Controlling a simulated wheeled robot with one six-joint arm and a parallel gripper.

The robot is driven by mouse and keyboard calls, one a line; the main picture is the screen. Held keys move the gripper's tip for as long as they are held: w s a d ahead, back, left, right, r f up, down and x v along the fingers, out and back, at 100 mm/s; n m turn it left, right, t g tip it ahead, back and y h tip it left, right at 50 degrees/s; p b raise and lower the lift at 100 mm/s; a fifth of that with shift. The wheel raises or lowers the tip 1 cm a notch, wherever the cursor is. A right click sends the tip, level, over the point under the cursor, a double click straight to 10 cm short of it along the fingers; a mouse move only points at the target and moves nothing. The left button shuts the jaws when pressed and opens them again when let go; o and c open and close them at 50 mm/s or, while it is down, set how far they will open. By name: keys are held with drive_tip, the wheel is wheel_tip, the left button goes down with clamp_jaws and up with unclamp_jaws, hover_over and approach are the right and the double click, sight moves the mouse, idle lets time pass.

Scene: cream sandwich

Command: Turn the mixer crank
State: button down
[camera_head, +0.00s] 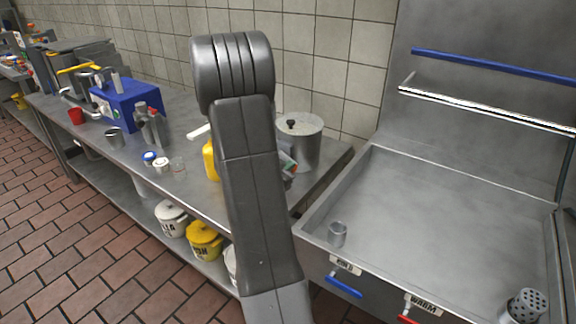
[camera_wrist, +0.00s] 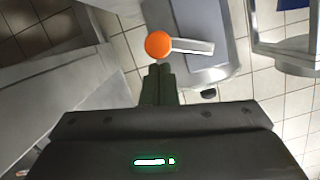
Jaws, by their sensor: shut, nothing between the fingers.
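In the wrist view an orange ball knob (camera_wrist: 158,45) sits at the left end of a short pale metal crank arm (camera_wrist: 193,46). The crank lies over a grey rounded machine body (camera_wrist: 205,20), which seems to be the mixer. My gripper (camera_wrist: 160,68) is shut and empty. Its fingertips are just below the knob in the picture; I cannot tell whether they touch it. In the head view my arm fills the middle, and neither the gripper nor the orange knob shows.
In the head view a steel counter (camera_head: 190,190) holds a blue box (camera_head: 130,103), a lidded pot (camera_head: 300,145) and small cups. A steel sink basin (camera_head: 440,215) is at right. Below the counter are lidded canisters (camera_head: 205,240). The brick floor (camera_head: 70,240) at left is clear.

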drive_tip(key=shift+f+b, duration=0.25)
drive_tip(key=shift+b, duration=0.35)
drive_tip(key=shift+f+m+b, duration=0.2)
drive_tip(key=shift+m+b, duration=0.3)
drive_tip(key=shift+b, duration=0.1)
wheel_tip(320, 180, down, 2)
drive_tip(key=m+t+y+b, duration=0.1)
drive_tip(key=m+b, duration=0.1)
drive_tip(key=b, duration=0.3)
drive_tip(key=shift+f, duration=0.1)
drive_tip(key=m+b, duration=0.1)
drive_tip(key=f+m+b, duration=0.1)
drive_tip(key=b, duration=0.1)
drive_tip(key=shift+w+a+t+b, duration=0.15)
drive_tip(key=shift+a+t+b, duration=0.1)
drive_tip(key=shift+t+b, duration=0.05)
drive_tip(key=shift+a, duration=0.1)
drive_tip(key=shift+w+f, duration=0.1)
